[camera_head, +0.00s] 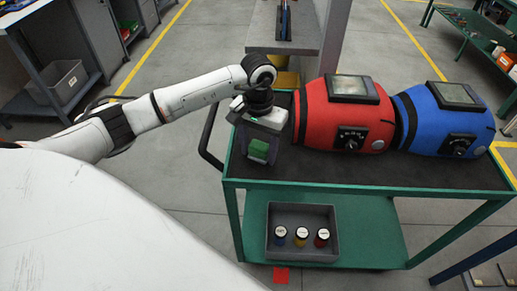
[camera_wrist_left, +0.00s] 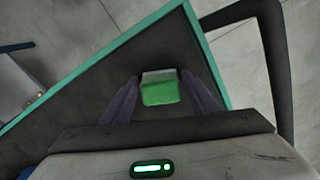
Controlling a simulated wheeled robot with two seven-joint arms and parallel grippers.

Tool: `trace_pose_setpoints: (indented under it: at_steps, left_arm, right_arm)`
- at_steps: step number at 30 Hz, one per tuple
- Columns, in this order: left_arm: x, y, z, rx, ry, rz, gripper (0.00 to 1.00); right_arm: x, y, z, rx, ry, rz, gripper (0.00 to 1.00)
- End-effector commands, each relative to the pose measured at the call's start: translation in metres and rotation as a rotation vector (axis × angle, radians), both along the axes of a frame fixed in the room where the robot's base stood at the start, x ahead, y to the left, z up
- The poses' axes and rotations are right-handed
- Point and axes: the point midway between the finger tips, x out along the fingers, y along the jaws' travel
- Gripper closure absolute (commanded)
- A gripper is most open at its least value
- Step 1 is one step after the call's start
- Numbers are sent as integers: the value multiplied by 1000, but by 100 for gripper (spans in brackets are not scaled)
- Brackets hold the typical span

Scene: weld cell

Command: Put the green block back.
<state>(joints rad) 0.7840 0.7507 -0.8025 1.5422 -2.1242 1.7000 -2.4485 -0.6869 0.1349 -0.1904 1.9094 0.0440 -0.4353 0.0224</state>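My right gripper is out of view.
A red machine (camera_head: 335,118) and a blue machine (camera_head: 431,122) fill the back of the cart top. A grey bin (camera_head: 302,251) with three capped jars stands on the lower shelf. A dark handle (camera_head: 207,138) sticks out at the cart's left. The front strip of the top is clear.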

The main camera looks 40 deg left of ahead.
Motion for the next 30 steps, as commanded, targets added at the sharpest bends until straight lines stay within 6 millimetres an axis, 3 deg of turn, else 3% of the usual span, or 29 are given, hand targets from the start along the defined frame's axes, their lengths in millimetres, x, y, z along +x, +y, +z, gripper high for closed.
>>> trace_pose_setpoints:
  at_steps: [14,24,30]
  left_arm:
    - [1,0,10,0,-3,0,39]
    - [1,0,81,1,-6,-1,39]
    - [1,0,112,0,-2,0,39]
  right_arm:
    - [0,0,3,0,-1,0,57]
    - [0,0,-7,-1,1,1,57]
    - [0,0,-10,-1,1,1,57]
